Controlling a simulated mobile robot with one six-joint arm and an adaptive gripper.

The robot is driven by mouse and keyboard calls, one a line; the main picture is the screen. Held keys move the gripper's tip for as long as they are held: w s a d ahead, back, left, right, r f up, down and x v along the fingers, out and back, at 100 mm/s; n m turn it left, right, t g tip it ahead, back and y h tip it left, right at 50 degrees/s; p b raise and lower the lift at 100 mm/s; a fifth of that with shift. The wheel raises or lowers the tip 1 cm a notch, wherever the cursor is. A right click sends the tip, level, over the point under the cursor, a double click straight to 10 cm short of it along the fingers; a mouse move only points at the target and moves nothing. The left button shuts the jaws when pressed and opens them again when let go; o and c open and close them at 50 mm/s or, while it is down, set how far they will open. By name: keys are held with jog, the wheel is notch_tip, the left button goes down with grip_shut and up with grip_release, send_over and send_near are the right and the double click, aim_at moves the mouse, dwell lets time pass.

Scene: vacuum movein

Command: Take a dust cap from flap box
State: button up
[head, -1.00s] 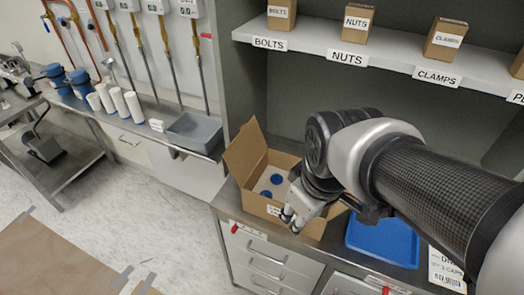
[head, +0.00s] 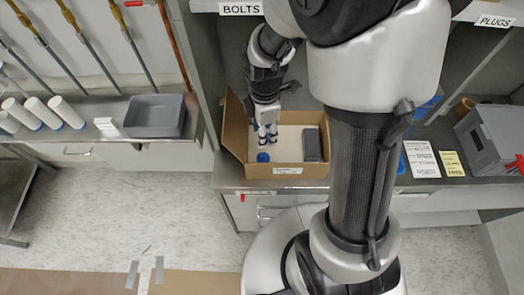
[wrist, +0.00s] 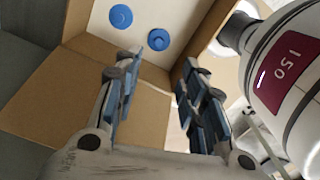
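The open cardboard flap box (head: 285,171) stands on the bench, with a flap (head: 235,125) raised at its left. Two round blue dust caps lie apart on the box's pale floor. In the wrist view one cap (wrist: 121,16) is at the top and the other (wrist: 159,38) is lower and right, near the left fingertip. In the head view only one cap (head: 263,157) shows clearly; the gripper may hide the other. My gripper (head: 267,135) points down over the left part of the box. In the wrist view my gripper (wrist: 160,62) is open, with nothing between its fingers.
A dark grey block (head: 312,145) is at the box's right side. A grey tray (head: 155,115) and white cylinders (head: 40,112) stand on the left bench. A grey bin (head: 485,140) and paper cards (head: 421,158) are at the right. A shelf edge (head: 215,5) runs above.

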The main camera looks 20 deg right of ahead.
aim_at(263, 155)
notch_tip(263, 155, down, 13)
jog(key=b, duration=0.3)
jog(key=shift+w+a+r, duration=0.1)
jog(key=shift+a, duration=0.05)
jog(key=shift+r, duration=0.1)
jog(key=shift+c, duration=0.2)
jog(key=c, duration=0.8)
